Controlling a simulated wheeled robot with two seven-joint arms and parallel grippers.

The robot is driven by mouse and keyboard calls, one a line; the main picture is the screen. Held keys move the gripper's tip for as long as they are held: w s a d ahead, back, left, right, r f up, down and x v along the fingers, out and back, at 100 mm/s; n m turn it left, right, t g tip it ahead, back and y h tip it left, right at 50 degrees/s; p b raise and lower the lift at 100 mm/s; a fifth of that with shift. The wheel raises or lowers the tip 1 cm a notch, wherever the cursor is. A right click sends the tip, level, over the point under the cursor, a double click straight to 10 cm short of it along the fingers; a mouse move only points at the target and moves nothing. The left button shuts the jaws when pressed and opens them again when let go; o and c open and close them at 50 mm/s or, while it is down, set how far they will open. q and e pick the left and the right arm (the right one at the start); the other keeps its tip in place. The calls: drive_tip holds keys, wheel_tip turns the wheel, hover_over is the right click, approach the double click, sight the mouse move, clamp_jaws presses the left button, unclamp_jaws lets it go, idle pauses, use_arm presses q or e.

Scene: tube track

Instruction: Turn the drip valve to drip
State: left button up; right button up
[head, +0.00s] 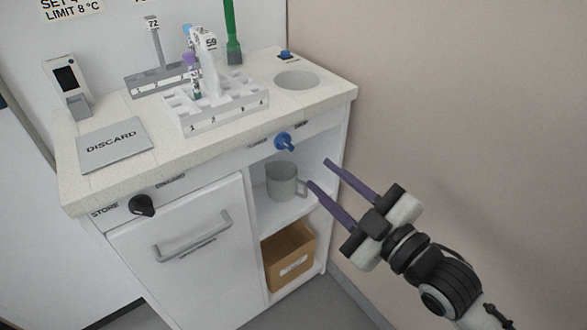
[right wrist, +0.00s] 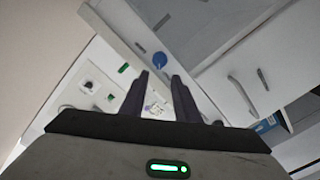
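The blue valve knob (head: 283,141) sits on the front face of the white cabinet, under the counter edge at the right. Small labels flank it, too small to read. My left gripper is not in view.
A grey mug (head: 282,181) stands on the open shelf below the knob, with a cardboard box (head: 288,256) lower down. A black knob (head: 142,205) and a door handle (head: 192,238) are at left. A tube rack (head: 217,114) stands on the counter. The wall is close at right.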

sight(287, 145)
drive_tip(key=x, duration=1)
drive_tip(key=shift+a+r+b, duration=0.1)
drive_tip(key=shift+b, duration=0.3)
clamp_jaws()
